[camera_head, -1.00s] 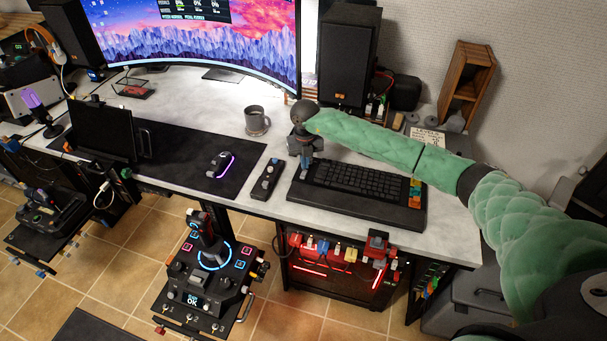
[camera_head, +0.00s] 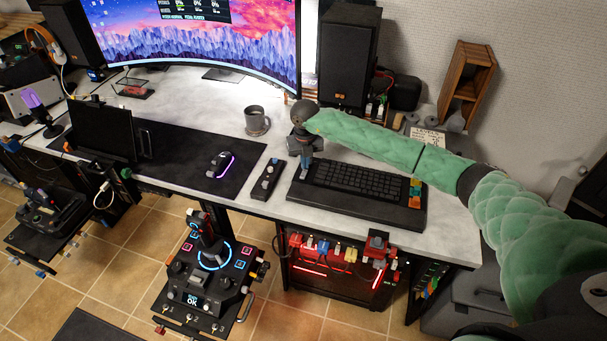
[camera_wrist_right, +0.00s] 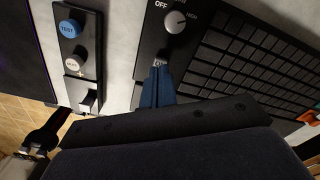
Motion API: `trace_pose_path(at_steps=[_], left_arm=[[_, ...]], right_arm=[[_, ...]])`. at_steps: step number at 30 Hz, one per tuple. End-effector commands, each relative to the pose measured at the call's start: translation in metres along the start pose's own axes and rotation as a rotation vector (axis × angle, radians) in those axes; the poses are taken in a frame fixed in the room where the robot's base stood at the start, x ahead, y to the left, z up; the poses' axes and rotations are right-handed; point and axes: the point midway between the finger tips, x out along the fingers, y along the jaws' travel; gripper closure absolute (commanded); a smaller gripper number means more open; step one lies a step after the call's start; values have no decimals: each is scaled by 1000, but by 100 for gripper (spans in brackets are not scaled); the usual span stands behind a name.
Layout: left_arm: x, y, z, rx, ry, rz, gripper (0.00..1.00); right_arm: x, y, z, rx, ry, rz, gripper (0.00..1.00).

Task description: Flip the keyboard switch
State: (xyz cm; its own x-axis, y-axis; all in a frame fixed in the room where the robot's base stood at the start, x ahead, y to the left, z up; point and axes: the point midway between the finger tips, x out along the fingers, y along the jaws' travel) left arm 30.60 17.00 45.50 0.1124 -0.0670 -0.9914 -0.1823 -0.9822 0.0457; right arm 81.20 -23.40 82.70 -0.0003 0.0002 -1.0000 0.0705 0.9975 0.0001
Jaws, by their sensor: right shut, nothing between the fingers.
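The black keyboard (camera_head: 355,207) lies at the desk's right front. Its left end also shows in the right wrist view (camera_wrist_right: 235,42), with an "OFF" label and a round knob (camera_wrist_right: 175,21). My right gripper (camera_head: 304,174) points down over the keyboard's left end. In the right wrist view, its blue fingers (camera_wrist_right: 158,66) are shut with nothing between them. Their tips are just below the knob in the picture, at a small pale metallic piece. I cannot tell whether that piece is the switch or whether they touch it. My left gripper is not in view.
A black control box (camera_head: 267,180) with a blue "TEST" button (camera_wrist_right: 70,28) lies just left of the keyboard. A mug (camera_head: 256,121) stands behind it, and a mouse (camera_head: 222,163) is on the dark mat. A speaker (camera_head: 348,60) stands behind my right arm.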

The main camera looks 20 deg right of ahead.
Motion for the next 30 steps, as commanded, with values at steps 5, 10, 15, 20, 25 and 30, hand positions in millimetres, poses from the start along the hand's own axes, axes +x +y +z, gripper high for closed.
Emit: trace_pose_path(at_steps=[5, 10, 15, 20, 25, 30], left_arm=[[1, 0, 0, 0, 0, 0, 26], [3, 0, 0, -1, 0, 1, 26], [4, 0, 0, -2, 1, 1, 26], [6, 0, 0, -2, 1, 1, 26], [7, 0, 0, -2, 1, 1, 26], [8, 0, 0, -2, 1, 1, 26]], right_arm=[[1, 0, 0, 0, 0, 0, 100], [4, 0, 0, 0, 0, 0, 100], [6, 0, 0, 0, 0, 0, 100], [8, 0, 0, 0, 0, 0, 100], [10, 0, 0, 0, 0, 0, 100], [12, 0, 0, 0, 0, 0, 100]])
